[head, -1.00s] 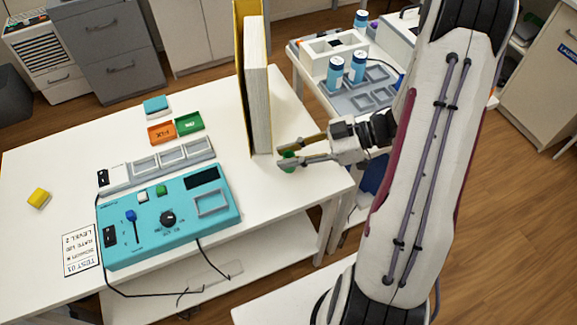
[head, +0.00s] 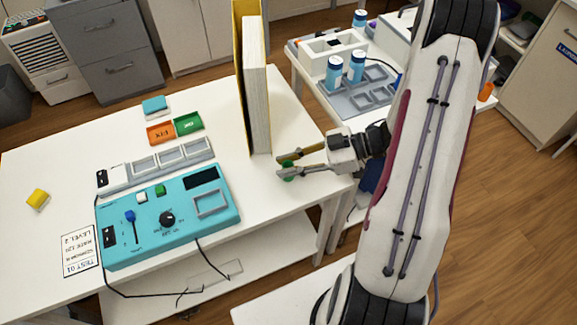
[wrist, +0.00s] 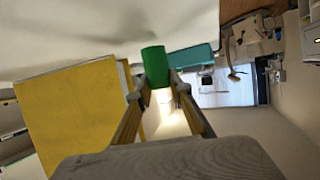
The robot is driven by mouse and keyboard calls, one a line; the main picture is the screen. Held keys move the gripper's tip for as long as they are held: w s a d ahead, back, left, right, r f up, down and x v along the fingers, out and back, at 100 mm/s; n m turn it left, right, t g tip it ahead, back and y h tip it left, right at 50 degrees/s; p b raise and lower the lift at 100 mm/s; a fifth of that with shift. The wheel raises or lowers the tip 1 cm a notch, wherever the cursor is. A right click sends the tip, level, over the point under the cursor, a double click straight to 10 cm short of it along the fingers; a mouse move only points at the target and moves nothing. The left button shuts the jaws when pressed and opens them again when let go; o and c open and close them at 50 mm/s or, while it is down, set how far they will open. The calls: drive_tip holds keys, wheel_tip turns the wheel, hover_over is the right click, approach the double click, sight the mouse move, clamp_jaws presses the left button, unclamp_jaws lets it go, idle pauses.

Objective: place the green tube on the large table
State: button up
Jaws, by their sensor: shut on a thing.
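The green tube (head: 288,173) is between the fingertips of my gripper (head: 282,167), over the right part of the large white table (head: 300,130). My gripper is shut on it. In the wrist view the green tube (wrist: 156,68) stands out beyond the two fingers, with the pale table surface behind it. The fingers hide part of it in the head view. I cannot tell whether its end touches the table.
A tall yellow and white book (head: 256,95) stands upright just left of my gripper. A teal console (head: 165,220) lies farther left. A side table with blue-white bottles (head: 334,72) is behind at right. The table's right edge is close to my gripper.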

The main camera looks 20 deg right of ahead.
drive_tip(key=shift+f, duration=0.65)
drive_tip(key=shift+f, duration=0.1)
drive_tip(key=o, duration=0.9)
drive_tip(key=shift+d+r, duration=0.15)
drive_tip(key=shift+r, duration=0.05)
drive_tip(key=v, duration=1.1)
drive_tip(key=shift+s+d+r, duration=0.15)
drive_tip(key=shift+s+d, duration=0.1)
drive_tip(key=shift+w, duration=0.1)
